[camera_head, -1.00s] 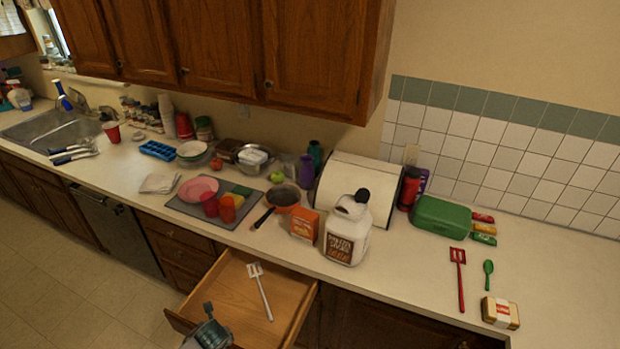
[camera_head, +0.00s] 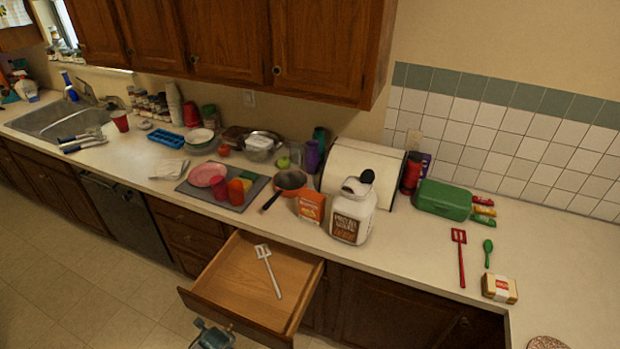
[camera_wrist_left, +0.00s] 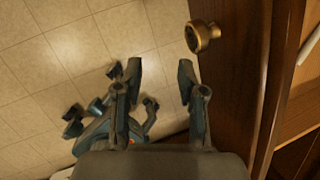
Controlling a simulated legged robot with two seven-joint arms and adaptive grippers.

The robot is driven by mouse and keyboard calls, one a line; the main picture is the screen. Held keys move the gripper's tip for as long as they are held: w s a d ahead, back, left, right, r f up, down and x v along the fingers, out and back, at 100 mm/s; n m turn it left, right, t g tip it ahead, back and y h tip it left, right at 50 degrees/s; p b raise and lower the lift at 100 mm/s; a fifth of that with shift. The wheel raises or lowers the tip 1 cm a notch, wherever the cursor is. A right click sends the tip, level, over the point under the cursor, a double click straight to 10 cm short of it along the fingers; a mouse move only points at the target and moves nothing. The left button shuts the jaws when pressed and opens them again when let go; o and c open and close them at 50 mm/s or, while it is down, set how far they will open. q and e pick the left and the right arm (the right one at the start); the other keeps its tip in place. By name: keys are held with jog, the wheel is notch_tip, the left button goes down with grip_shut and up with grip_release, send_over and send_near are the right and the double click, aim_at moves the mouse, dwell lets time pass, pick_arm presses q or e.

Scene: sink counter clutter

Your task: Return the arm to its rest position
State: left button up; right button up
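My left gripper (camera_head: 212,336) shows at the bottom edge of the head view, just outside the front of the open drawer (camera_head: 235,308). In the left wrist view the left gripper (camera_wrist_left: 159,70) has its two fingers spread apart with nothing between them. The drawer's brass knob (camera_wrist_left: 203,37) is beyond the right fingertip, apart from it. A white slotted spatula (camera_head: 268,270) lies inside the drawer; a white strip at the right edge of the wrist view may be its handle.
The counter above the drawer holds a white jug (camera_head: 353,212), an orange box (camera_head: 310,207), a pan (camera_head: 290,180) and a grey mat (camera_head: 258,188) with cups. A red slotted spatula (camera_head: 460,255) lies to the right. The floor (camera_head: 90,270) left of the drawer is clear.

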pick_arm(q)
jog(key=s+f+n+g+b, duration=0.1)
jog(key=s+f+n, duration=0.65)
jog(key=f, duration=0.45)
jog(key=s+f+n, duration=0.6)
jog(key=s+f, duration=0.2)
jog(key=f, duration=0.4)
jog(key=s+d+f+n, duration=0.1)
jog(key=s+f+n, duration=0.2)
jog(key=s, duration=0.6)
jog(key=s+d+f+n+g, duration=0.1)
jog(key=s+d+f+n, duration=0.1)
jog(key=s, duration=0.7)
jog(key=s+d+f+n+g+h+b, duration=0.1)
jog(key=s+d+f+n, duration=0.1)
jog(key=s+f+n, duration=0.3)
jog(key=shift+s+f, duration=0.6)
jog(key=shift+s, duration=1.7)
pick_arm(e)
jog(key=shift+s+d+f, duration=0.1)
jog(key=shift+d+f, duration=0.55)
jog(key=shift+d, duration=0.2)
jog(key=shift+s+d+f, duration=0.1)
jog(key=shift+d+f, duration=0.55)
jog(key=shift+d, duration=0.2)
